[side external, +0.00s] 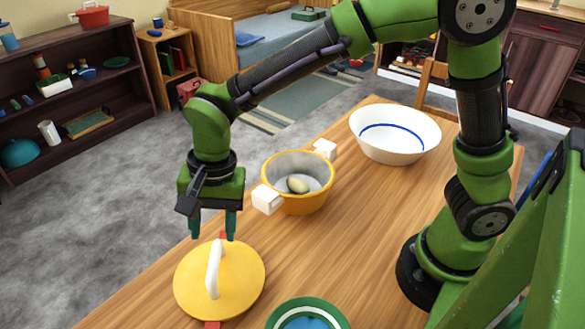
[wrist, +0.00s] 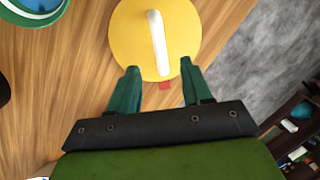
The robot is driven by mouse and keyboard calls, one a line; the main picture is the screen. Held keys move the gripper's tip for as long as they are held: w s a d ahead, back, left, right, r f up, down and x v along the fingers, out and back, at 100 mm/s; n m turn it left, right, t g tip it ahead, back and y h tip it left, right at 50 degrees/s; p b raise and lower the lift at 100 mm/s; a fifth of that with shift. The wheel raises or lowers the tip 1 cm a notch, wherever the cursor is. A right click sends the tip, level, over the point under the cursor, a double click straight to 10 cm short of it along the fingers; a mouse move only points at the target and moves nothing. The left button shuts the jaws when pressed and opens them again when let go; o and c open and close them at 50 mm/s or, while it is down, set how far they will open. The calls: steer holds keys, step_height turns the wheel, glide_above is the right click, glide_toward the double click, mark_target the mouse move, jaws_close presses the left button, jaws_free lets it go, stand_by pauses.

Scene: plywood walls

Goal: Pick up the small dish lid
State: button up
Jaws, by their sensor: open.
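The dish lid (side external: 240,283) is a round yellow disc with a white arched handle, lying on the wooden table at the near left in the side view. Small red tabs show at its edge. In the wrist view the lid (wrist: 130,38) lies beyond my fingertips, its white handle running lengthwise between their lines. My gripper (side external: 211,232) points down above the far edge of the lid, open and empty. In the wrist view my gripper (wrist: 159,76) has its two green fingers apart, with the lid's near edge between them.
A yellow pot (side external: 300,200) with white side handles holds a pale roundish object (side external: 297,184). A white bowl (side external: 395,135) with a blue ring stands farther back. A green-rimmed dish (side external: 307,314) is right of the lid.

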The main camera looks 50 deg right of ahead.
mark_target(214, 258)
steer(key=f, duration=0.3)
steer(key=a+f, duration=0.1)
steer(key=f, duration=0.5)
steer(key=shift+w+a+f, duration=0.2)
jaws_close()
